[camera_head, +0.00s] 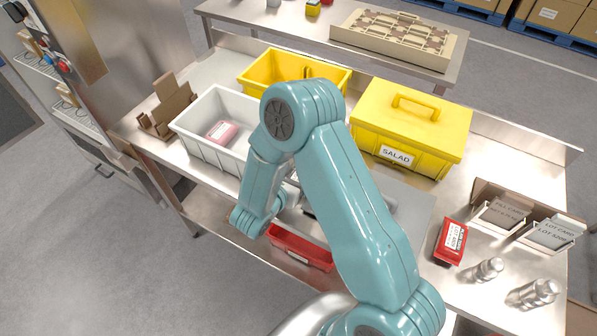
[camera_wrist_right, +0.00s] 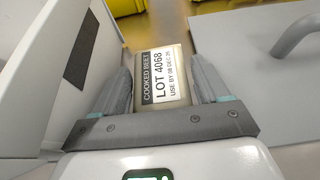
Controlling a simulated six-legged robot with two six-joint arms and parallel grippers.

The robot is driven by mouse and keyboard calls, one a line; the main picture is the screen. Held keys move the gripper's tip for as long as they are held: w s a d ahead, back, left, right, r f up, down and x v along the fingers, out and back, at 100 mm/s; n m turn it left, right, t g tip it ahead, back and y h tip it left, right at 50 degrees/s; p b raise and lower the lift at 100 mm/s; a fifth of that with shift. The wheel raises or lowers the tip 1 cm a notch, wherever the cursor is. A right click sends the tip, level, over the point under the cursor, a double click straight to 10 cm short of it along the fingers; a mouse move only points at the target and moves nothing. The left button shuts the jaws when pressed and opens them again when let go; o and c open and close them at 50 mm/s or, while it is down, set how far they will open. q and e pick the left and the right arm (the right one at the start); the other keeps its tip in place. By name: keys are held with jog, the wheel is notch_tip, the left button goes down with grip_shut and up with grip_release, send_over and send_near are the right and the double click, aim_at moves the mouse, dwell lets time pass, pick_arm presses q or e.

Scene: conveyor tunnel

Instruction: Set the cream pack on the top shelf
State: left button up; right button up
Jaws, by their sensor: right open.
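A pack with a white label reading COOKED BEET, LOT 4068 (camera_wrist_right: 163,80) lies between my right gripper's fingers in the right wrist view; its visible edge is beige. My right gripper (camera_wrist_right: 163,70) is open around this pack, and I cannot tell whether either finger touches it. In the head view my right arm hides the pack and most of that gripper. A pink pack (camera_head: 222,132) lies in the white bin (camera_head: 190,148). Wire shelves (camera_head: 62,92) holding small items stand at the far left. My left gripper is not in view.
A yellow bin (camera_head: 258,88) and a lidded yellow SALAD box (camera_head: 445,135) stand at the back. A grey panel (camera_wrist_right: 270,80) with a handle is right of the pack.

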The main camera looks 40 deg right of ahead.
jog(key=shift+w+d+f, duration=0.15)
jog(key=shift+d+f, duration=0.1)
jog(key=shift+d, duration=0.25)
jog(key=shift+a, duration=0.1)
jog(key=shift+r, duration=0.1)
jog(key=c, duration=1)
